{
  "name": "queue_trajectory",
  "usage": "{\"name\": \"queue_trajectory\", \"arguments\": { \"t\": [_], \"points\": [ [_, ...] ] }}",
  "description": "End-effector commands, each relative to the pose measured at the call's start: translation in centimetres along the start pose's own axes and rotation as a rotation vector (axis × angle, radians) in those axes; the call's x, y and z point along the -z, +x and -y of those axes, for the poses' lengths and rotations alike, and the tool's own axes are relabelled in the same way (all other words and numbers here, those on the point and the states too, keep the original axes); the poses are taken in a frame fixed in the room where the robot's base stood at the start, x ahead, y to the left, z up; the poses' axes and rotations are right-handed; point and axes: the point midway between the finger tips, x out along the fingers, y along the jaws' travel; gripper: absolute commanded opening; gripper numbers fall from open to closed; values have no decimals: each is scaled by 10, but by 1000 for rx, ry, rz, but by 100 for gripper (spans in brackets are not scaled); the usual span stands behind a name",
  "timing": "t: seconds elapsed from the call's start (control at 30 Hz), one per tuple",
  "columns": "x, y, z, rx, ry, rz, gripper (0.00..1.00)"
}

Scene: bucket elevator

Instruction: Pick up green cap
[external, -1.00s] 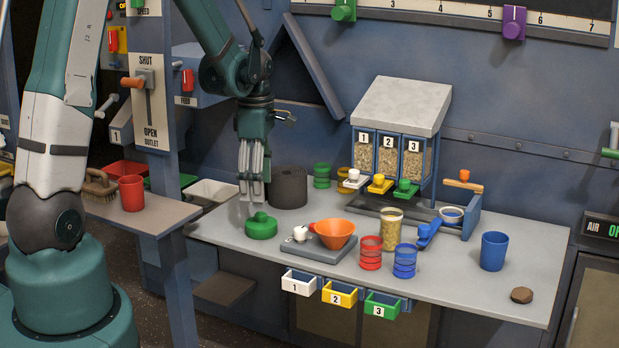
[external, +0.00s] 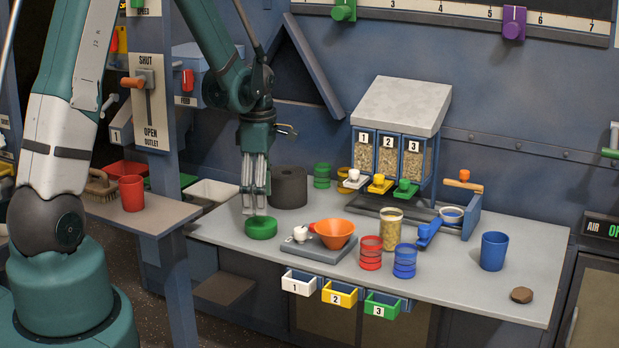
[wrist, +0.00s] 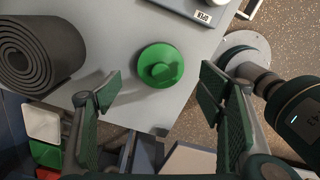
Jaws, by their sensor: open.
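The green cap (external: 261,228) lies on the grey bench near its left front edge. It is a round disc with a raised knob on top, seen from above in the wrist view (wrist: 160,66). My gripper (external: 255,208) points down just above the cap in the external view and hides part of its top. In the wrist view my gripper (wrist: 155,88) is open, with one finger to each side of the cap's line and nothing between the pads. I cannot tell whether the fingertips touch the cap.
A dark rolled mat (external: 289,187) stands close behind the cap. A scale (external: 318,250) with an orange bowl (external: 335,232) is close to its right. Red (external: 370,253) and blue (external: 405,261) ringed cups stand further right.

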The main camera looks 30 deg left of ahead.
Motion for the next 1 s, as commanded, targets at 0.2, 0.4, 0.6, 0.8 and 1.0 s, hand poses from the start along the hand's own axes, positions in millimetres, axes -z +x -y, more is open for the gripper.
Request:
{"name": "queue_trajectory", "arguments": {
  "t": [0.2,0.4,0.6,0.8,1.0],
  "points": [
    [0,2,0,0,0,0,68],
    [0,3,0,0,0,0,68],
    [0,15,1,0,0,0,68],
    [0,36,1,0,0,0,68],
    [0,51,1,0,0,0,68]
  ]
}}
